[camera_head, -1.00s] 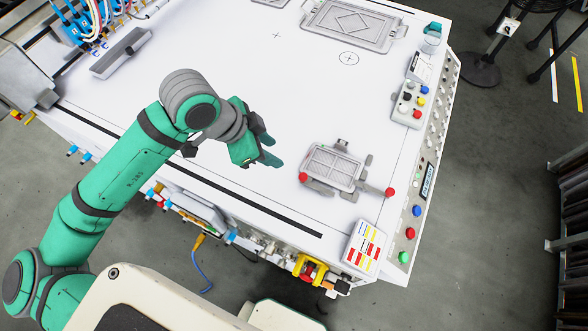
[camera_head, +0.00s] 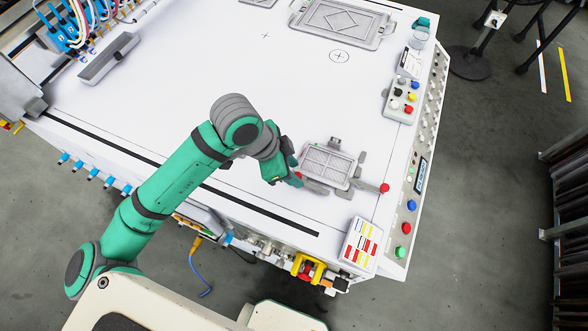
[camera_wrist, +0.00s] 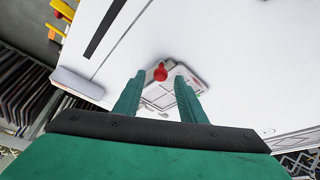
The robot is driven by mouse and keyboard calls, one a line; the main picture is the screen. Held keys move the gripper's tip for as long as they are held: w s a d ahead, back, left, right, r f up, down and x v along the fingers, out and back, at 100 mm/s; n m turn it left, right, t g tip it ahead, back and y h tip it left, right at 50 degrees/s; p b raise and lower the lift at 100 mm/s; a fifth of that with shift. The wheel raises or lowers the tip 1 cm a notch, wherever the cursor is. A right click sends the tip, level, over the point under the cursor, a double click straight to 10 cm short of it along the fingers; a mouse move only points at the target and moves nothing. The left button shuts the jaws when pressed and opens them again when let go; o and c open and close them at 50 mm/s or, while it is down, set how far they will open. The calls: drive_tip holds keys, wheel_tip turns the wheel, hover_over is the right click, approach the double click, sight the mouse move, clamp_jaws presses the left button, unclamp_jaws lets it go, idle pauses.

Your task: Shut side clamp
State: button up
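A small grey fixture (camera_head: 328,164) holds a rectangular plate near the table's right front corner. One clamp lever has a red knob (camera_head: 298,174) at the fixture's left side; another has a red knob (camera_head: 384,188) sticking out to the right. My gripper (camera_head: 294,171) is at the left red knob. In the wrist view the fingers of my gripper (camera_wrist: 158,82) are apart, and a red knob (camera_wrist: 160,73) shows between and slightly beyond their tips. I cannot tell whether either finger touches it. The lever below that knob is mostly hidden.
A button box (camera_head: 403,97) and a row of coloured buttons (camera_head: 407,228) line the right edge. A colour-striped card (camera_head: 360,246) lies at the front corner. A larger frame (camera_head: 342,22) sits at the back. The table's middle is clear.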

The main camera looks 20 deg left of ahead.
drive_tip(key=shift+w+d+f, duration=0.1)
drive_tip(key=shift+d+f, duration=0.05)
drive_tip(key=shift+f, duration=0.35)
clamp_jaws()
drive_tip(key=shift+w, duration=0.1)
